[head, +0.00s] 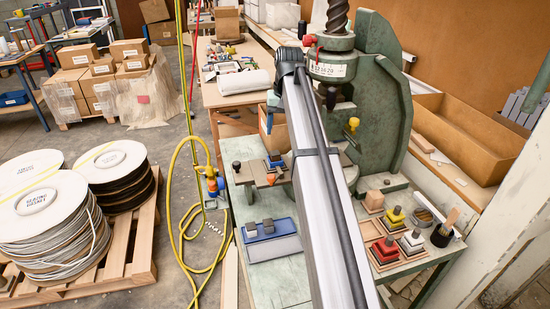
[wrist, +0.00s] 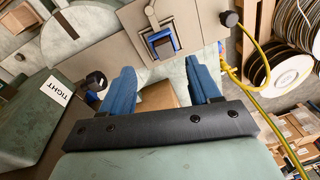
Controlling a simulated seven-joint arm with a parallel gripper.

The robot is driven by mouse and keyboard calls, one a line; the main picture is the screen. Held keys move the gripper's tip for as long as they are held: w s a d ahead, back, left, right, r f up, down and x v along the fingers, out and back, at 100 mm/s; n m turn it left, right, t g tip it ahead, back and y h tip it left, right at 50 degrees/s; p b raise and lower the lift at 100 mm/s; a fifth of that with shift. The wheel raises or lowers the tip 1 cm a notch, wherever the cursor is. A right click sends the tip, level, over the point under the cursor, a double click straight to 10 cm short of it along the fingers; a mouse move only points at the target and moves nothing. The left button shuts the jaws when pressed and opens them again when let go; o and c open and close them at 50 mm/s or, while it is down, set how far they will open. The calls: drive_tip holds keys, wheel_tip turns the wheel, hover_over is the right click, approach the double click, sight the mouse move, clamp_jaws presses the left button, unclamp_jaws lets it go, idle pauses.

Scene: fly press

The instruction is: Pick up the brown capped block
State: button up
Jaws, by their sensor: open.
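In the head view, a small block with a brownish top (head: 374,199) sits at the back of the group of small blocks to the right of my arm. It looks like the brown capped block, but it is small there. My gripper (wrist: 157,70) shows in the wrist view with its two blue fingers spread apart. A plain brown surface (wrist: 158,95) shows beyond and between the fingers, partly hidden by the gripper's dark bar. I cannot tell what it belongs to.
The green fly press (head: 375,110) stands close behind my arm. A blue-and-grey tray (head: 270,240) lies left of my arm. A yellow hose (head: 173,200) hangs further left.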

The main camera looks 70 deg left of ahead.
drive_tip(key=a+r+n, duration=0.2)
drive_tip(key=a+r, duration=0.1)
drive_tip(key=a, duration=0.1)
hover_over(275, 154)
drive_tip(key=shift+t+h, duration=0.4)
drive_tip(key=f, duration=0.8)
drive_tip(key=shift+w+a+f, duration=0.35)
drive_tip(key=shift+w, duration=0.05)
drive_tip(key=shift+s+d+f, duration=0.1)
drive_tip(key=shift+s+f, duration=0.05)
drive_tip(key=shift+f, duration=0.7)
drive_tip(key=shift+s+d+f, duration=0.1)
drive_tip(key=shift+f, duration=0.75)
drive_tip(key=shift+s+d+f, duration=0.1)
drive_tip(key=shift+s+f, duration=0.05)
drive_tip(key=shift+f, duration=0.7)
drive_tip(key=shift+c, duration=0.3)
drive_tip(key=c, duration=1.1)
